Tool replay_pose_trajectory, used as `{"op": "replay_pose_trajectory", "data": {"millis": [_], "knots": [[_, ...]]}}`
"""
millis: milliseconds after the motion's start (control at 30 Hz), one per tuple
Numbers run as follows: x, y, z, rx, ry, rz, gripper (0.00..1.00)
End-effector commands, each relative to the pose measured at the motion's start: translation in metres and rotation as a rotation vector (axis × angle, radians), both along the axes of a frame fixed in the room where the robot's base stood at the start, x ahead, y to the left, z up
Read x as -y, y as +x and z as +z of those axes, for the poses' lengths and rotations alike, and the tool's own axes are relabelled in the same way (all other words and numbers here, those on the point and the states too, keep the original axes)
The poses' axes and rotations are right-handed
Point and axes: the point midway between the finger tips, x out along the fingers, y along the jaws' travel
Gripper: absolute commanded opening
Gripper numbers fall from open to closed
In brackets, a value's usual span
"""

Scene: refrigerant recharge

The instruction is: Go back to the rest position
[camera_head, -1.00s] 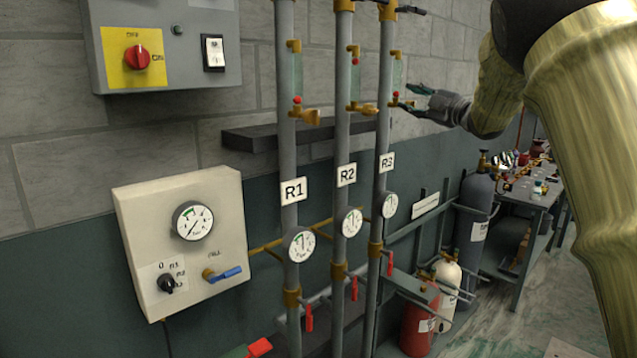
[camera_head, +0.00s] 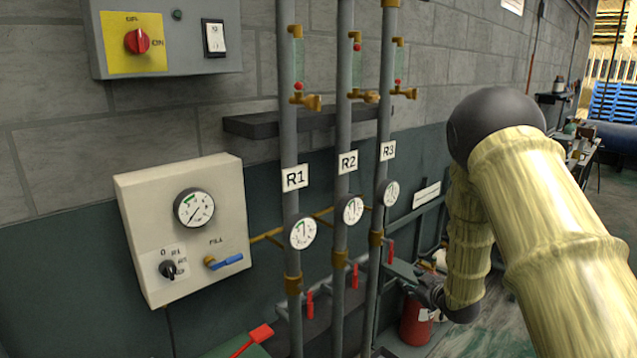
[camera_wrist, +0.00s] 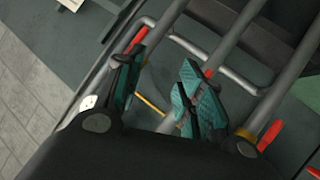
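My gripper (camera_head: 418,281) is low at the right of the pipes in the head view, partly hidden behind my own arm. In the wrist view my gripper (camera_wrist: 165,88) shows two teal-padded fingers standing apart, with nothing held between them. Pipes and red valve levers show beyond the fingers, and I cannot tell how close they are. The pipes labelled R1 (camera_head: 294,178), R2 (camera_head: 348,162) and R3 (camera_head: 388,151) stand upright against the wall, each with a round gauge.
A beige panel (camera_head: 140,220) with gauge, selector knob and blue FILL lever hangs at left. Above it is a grey switch box (camera_head: 185,60). A dark shelf (camera_head: 250,124) runs behind the pipes. A red cylinder (camera_head: 415,325) stands low.

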Motion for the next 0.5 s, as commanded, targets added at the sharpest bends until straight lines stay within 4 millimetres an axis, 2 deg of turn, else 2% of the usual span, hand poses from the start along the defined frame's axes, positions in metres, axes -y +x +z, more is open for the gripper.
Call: {"op": "replay_pose_trajectory", "data": {"millis": [33,200,367,500], "knots": [[-0.001,-0.019,-0.028,-0.049,0.017,-0.023,0.38],[-0.006,-0.081,-0.103,-0.2,0.065,-0.104,0.38],[-0.011,-0.149,-0.166,-0.349,0.102,-0.183,0.38],[-0.018,-0.215,-0.213,-0.481,0.127,-0.252,0.38]]}}
